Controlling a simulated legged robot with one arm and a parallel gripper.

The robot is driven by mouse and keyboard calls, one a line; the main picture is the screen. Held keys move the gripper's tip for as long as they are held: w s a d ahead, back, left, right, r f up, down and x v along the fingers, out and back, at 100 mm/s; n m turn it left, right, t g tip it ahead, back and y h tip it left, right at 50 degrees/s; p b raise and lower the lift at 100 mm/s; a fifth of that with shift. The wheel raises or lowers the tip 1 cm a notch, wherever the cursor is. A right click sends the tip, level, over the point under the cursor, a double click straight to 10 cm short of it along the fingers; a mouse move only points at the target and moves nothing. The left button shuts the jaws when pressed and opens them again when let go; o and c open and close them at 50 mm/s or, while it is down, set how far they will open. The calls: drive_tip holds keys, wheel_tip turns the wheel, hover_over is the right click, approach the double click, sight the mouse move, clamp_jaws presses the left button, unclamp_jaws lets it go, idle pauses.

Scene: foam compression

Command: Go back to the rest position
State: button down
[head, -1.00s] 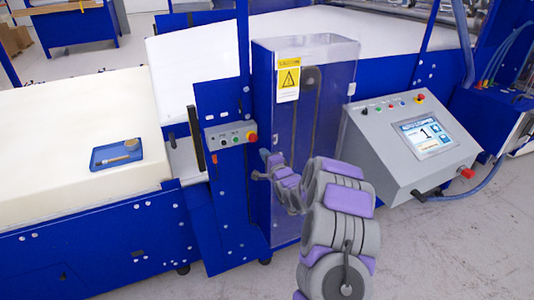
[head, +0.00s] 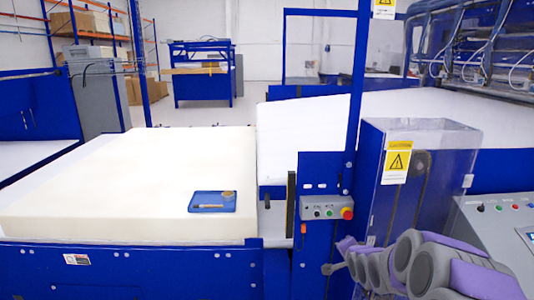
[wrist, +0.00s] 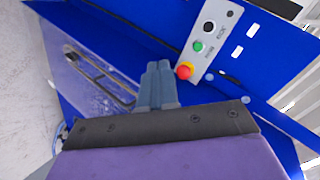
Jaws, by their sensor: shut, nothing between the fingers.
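My gripper (wrist: 158,75) shows in the wrist view with its two grey fingers together and nothing between them. It points toward the blue machine frame, with the button panel (wrist: 205,45) just beyond it to the right. In the head view my gripper (head: 333,268) is small at the left end of my grey and purple arm, at the lower right. It is below the button panel (head: 325,208) with its red stop button. I cannot tell in these views whether it touches the frame.
A cream foam block (head: 110,190) lies on the blue machine at left, with a blue tray (head: 212,207) on top. A clear guard (head: 440,150) with a yellow warning label stands behind my arm. A grey control console (head: 495,225) is at right.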

drive_tip(key=s+a+n+g, duration=0.3)
drive_tip(key=s+n+g, duration=0.1)
drive_tip(key=s, duration=1.3)
drive_tip(key=s+a+r+n+g+b, duration=0.1)
drive_tip(key=s+a+n+g, duration=0.3)
drive_tip(key=s, duration=1.3)
drive_tip(key=s+a+n+g+b, duration=0.1)
drive_tip(key=s+a+n+g, duration=0.2)
drive_tip(key=s, duration=1.4)
drive_tip(key=n+g, duration=0.1)
drive_tip(key=g, duration=0.1)
drive_tip(key=shift+a+r+g, duration=0.15)
drive_tip(key=shift+g, duration=0.15)
drive_tip(key=c, duration=1.8)
unclamp_jaws()
